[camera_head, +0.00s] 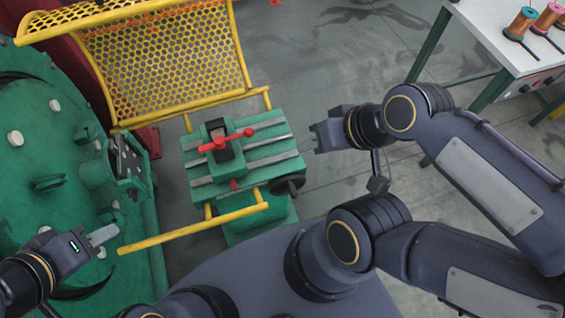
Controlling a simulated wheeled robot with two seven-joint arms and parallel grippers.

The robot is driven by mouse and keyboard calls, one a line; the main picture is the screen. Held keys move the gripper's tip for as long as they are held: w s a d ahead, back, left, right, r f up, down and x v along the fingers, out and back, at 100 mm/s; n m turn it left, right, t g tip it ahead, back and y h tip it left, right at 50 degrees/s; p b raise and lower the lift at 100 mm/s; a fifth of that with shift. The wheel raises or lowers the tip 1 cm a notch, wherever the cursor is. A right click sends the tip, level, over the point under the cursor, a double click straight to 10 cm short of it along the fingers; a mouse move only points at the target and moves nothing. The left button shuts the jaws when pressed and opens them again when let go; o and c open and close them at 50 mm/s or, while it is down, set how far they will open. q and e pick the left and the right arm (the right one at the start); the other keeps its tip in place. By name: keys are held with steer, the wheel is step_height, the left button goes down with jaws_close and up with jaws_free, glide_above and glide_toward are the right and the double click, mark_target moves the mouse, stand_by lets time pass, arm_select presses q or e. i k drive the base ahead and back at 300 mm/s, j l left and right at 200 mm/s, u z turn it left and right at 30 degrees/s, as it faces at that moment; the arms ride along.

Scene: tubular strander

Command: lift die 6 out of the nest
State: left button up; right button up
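I cannot pick out a die marked 6. A dark block under a red cross handle (222,140) sits on a green slotted carriage (262,158) in the middle. A green bracket with a dark plate (126,162) stands out from the green machine at the left; I cannot tell whether either is the nest. My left gripper (103,236) is at the lower left, below that bracket and apart from it. Its fingers look like one grey piece, and any gap is unclear. My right gripper (315,138) points left, to the right of the carriage and clear of it. Its fingers are too small to read.
A large green round housing (40,205) fills the left side. A yellow mesh guard (160,58) stands behind the carriage, and a yellow bar (190,229) runs in front of it. A white table (500,38) with coloured spools is at the upper right. Grey floor is open between.

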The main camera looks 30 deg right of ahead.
mark_target(220, 132)
steer(key=l+u, duration=0.25)
steer(key=u, duration=0.2)
steer(key=k+l+u, duration=0.1)
steer(key=l+u, duration=0.15)
steer(key=u, duration=0.25)
steer(key=k+l+u, duration=0.1)
steer(key=u, duration=0.35)
steer(key=l, duration=0.1)
